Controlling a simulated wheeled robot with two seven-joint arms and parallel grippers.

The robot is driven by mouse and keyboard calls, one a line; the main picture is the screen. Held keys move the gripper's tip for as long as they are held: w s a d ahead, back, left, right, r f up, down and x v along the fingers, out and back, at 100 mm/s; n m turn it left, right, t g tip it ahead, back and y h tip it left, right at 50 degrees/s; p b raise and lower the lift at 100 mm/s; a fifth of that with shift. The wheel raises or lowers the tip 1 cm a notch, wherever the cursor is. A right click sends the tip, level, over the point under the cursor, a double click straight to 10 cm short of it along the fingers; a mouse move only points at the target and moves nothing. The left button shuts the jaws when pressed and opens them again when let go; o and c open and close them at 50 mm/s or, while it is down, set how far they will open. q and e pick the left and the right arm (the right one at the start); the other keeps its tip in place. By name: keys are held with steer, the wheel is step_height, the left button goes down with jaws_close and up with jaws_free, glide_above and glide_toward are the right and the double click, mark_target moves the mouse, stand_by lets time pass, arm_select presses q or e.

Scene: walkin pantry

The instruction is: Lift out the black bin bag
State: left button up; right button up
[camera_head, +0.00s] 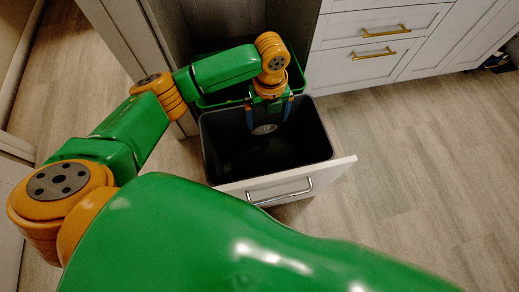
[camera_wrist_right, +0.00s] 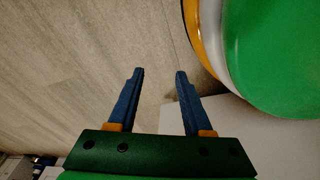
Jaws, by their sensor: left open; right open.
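The dark bin (camera_head: 207,150) stands in a pulled-out drawer with a white front (camera_head: 300,187). The black bin bag (camera_head: 262,158) appears as a dark shape inside it; its outline is hard to tell from the dark walls. My left gripper (camera_head: 268,122) points down into the back of the bin, its blue fingers apart. A small grey round thing (camera_head: 264,129) shows between or below the fingers; I cannot tell what it is. My right gripper (camera_wrist_right: 160,73) is open and empty above the floor in the right wrist view.
A green-rimmed bin (camera_head: 297,78) stands behind the dark one. White drawers with brass handles (camera_head: 380,54) are at the back right. The wooden floor (camera_head: 430,160) to the right is clear. My green arm fills the front.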

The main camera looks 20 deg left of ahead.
mark_target(265, 129)
arm_select(q)
steer(key=shift+w+a+f+b, duration=0.15)
steer(key=shift+w+f+b, duration=0.1)
steer(key=shift+f, duration=0.15)
steer(key=shift+w+a+f+b, duration=0.1)
steer(key=shift+a+f+b, duration=0.1)
steer(key=shift+f, duration=0.2)
steer(key=f, duration=0.1)
steer(key=f+b, duration=0.1)
steer(key=f, duration=0.1)
steer(key=s+f+b, duration=0.1)
steer(key=f, duration=0.1)
steer(key=shift+f, duration=0.25)
steer(key=shift+d, duration=0.1)
steer(key=shift+r, duration=0.1)
steer(key=shift+c, duration=0.6)
jaws_close()
arm_select(e)
steer(key=w+a, duration=0.2)
steer(key=w, duration=0.1)
steer(key=shift+a+f, duration=0.1)
steer(key=shift+a, duration=0.15)
